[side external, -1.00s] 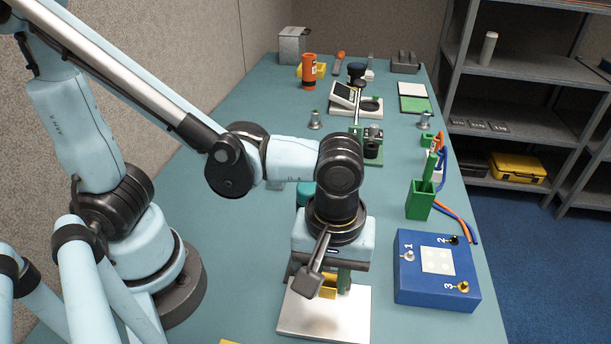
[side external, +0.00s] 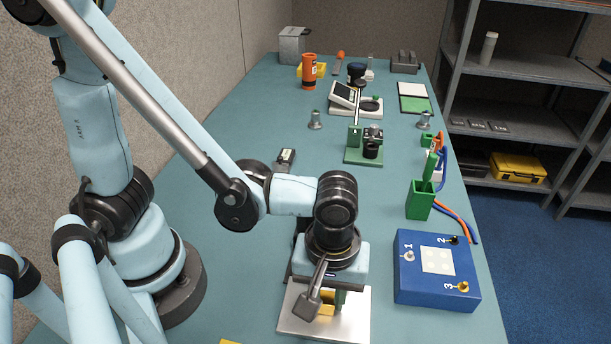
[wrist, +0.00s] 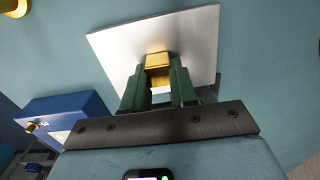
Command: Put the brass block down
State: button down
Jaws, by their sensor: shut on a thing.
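The brass block (wrist: 158,72) is held between the green fingers of my gripper (wrist: 159,88) in the wrist view. My gripper (side external: 335,300) is shut on it, over the pale metal plate (side external: 296,322). The plate also fills the upper middle of the wrist view (wrist: 195,40). The block is low over the plate, and I cannot tell whether it touches it.
A blue box with numbered pegs (side external: 437,285) stands right of the plate. Behind it are a green holder (side external: 419,203) and orange and blue cables. A green-based fixture (side external: 365,150) stands farther back. The teal bench is bare between fixture and plate.

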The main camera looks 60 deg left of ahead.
aim_at(328, 295)
jog(key=c, duration=0.9)
grip_release()
notch_tip(328, 295, up, 12)
jog(key=shift+r, duration=0.1)
jog(key=w+a+r+m+t+h, duration=0.3)
jog(key=w+a+r+t, duration=0.1)
jog(key=w, duration=0.5)
jog(key=a+f+m+t+y, duration=0.1)
jog(key=a+f+m, duration=0.1)
jog(key=a, duration=0.5)
jog(key=s+a+f+m+t+y, duration=0.1)
jog(key=a+f+m+t+y, duration=0.1)
jog(key=a+m, duration=0.2)
jog(key=a, duration=0.3)
jog(key=shift+s+a, duration=0.15)
jog(key=shift+s, duration=0.15)
